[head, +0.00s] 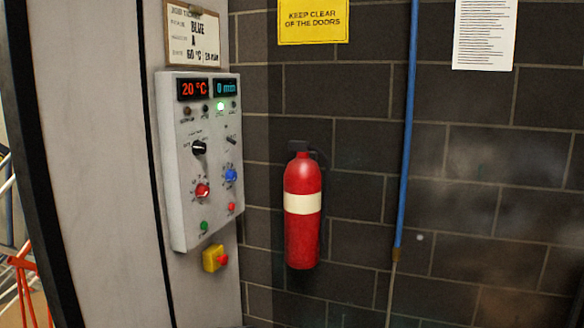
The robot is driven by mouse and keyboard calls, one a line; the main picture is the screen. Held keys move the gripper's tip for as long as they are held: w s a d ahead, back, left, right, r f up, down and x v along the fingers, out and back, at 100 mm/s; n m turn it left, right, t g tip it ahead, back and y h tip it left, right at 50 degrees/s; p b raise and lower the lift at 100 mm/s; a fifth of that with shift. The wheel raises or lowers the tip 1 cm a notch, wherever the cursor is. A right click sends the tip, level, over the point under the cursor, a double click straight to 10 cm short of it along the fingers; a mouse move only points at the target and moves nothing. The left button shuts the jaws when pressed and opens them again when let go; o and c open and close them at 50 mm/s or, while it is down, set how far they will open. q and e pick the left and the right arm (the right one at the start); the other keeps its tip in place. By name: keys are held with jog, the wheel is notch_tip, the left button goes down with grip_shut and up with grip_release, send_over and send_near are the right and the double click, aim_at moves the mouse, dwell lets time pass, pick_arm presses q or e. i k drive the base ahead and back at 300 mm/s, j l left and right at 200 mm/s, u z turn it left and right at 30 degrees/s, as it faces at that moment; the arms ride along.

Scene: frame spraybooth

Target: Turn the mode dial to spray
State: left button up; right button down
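The grey control panel (176,214) is fixed to the booth's side wall, left of the picture's middle. A black dial with a white pointer (199,147) sits in its upper middle; it looks like the mode dial, but its labels are too small to read. Below it are a red dial (202,190) and a blue dial (231,175). A small toggle (231,140) is at the upper right. The displays read 20 °C (193,89) and 0 min (227,87). A green lamp (221,106) is lit. Neither of my grippers is in view.
A yellow box with a red button (215,258) is below the panel. A red fire extinguisher (303,212) hangs on the dark block wall to the right. A blue pipe (408,130) runs down that wall. A job card (192,35) is above the panel.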

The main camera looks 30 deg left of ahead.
aim_at(198, 148)
jog(key=i+l+u, duration=0.2)
jog(key=i+u, duration=0.25)
jog(key=i, duration=0.35)
jog(key=i+l+u, duration=0.5)
jog(key=i, duration=0.2)
jog(key=i+l+u, duration=0.45)
jog(key=i+l, duration=0.2)
